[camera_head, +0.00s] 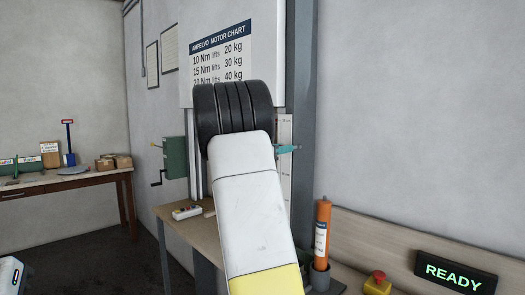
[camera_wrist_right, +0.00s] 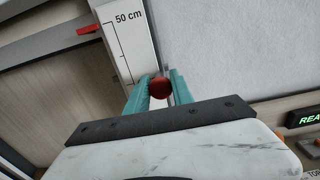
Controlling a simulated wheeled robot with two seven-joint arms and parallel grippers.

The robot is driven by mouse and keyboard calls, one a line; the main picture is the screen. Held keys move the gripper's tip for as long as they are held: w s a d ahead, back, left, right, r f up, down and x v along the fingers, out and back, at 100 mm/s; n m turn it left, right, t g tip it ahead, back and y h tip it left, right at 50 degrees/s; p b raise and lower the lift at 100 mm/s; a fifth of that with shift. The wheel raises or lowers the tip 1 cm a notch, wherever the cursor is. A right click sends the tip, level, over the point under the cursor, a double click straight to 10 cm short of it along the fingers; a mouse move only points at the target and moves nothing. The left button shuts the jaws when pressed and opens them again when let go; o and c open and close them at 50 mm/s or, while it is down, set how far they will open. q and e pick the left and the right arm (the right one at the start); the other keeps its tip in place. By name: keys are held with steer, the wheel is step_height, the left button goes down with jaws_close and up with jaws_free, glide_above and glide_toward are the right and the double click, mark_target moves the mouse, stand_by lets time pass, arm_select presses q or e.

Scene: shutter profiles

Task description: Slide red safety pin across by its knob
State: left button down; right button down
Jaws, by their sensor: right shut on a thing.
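The safety pin's round red knob (camera_wrist_right: 160,86) sits between the teal fingers of my right gripper (camera_wrist_right: 159,97) in the right wrist view. The fingers are shut on it, one on each side. The pin's shaft is hidden behind the knob and fingers. In the head view my right arm covers the work spot, and only a teal finger of the right gripper (camera_head: 287,149) shows at its right side; the knob is hidden there. My left gripper is not in view.
A white scale strip (camera_wrist_right: 124,42) marked 50 cm stands just beyond the fingers, with a red piece (camera_wrist_right: 88,30) left of it. An orange cylinder (camera_head: 322,228), red button (camera_head: 378,281) and READY display (camera_head: 456,272) are at right. A bench (camera_head: 68,182) stands far left.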

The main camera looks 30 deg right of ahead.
steer(key=shift+w+a, duration=0.15)
steer(key=shift+w, duration=0.05)
steer(key=c, duration=1.1)
jaws_free()
steer(key=shift+w, duration=0.1)
steer(key=v, duration=0.7)
steer(key=shift+a, duration=0.35)
